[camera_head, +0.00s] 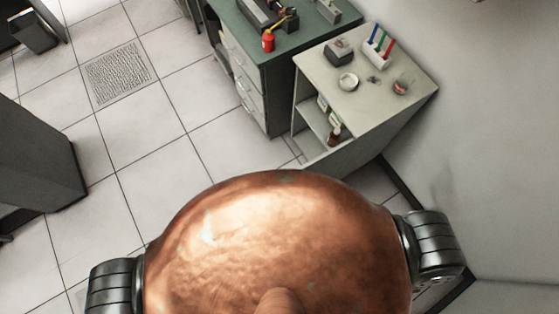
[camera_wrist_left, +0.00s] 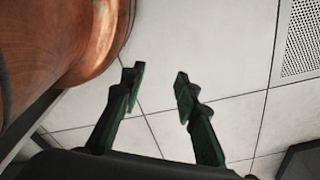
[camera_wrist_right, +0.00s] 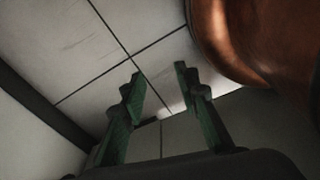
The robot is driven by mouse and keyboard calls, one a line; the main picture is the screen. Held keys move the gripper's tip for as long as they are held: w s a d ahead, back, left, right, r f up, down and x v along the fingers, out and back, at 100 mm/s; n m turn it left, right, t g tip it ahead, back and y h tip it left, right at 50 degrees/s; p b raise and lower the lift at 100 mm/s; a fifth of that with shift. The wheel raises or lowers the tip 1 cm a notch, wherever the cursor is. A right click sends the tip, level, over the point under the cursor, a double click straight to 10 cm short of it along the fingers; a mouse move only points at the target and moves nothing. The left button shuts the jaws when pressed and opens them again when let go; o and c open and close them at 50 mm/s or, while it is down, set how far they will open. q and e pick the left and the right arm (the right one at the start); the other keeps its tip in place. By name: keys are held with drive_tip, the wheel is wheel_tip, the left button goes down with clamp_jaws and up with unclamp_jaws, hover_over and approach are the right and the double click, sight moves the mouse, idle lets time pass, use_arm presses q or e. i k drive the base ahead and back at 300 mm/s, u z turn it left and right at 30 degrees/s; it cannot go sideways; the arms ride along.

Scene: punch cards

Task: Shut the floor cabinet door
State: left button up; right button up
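The pale floor cabinet (camera_head: 325,72) stands against the wall at the upper right of the head view. Its front is open, and shelves with small bottles and boxes show inside. A pale panel (camera_head: 358,140) stands at its near side; I cannot tell whether this is the swung-open door or the side wall. My left gripper (camera_wrist_left: 160,75) is open and empty over the tiled floor. My right gripper (camera_wrist_right: 159,73) is open and empty, with tiles and a dark wall base beyond it. Neither gripper shows in the head view, and neither touches the cabinet.
A dark green bench with drawers (camera_head: 283,58) adjoins the cabinet and carries a red oil can (camera_head: 268,42). A dish (camera_head: 348,81), a jar and coloured tubes stand on the cabinet top. A dark cabinet (camera_head: 35,155) stands left. Tiled floor between is clear.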

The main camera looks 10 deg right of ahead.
sight(328, 163)
drive_tip(key=u, duration=0.5)
drive_tip(key=k, duration=1.2)
drive_tip(key=z, duration=1.7)
drive_tip(key=k, duration=0.2)
drive_tip(key=u, duration=0.75)
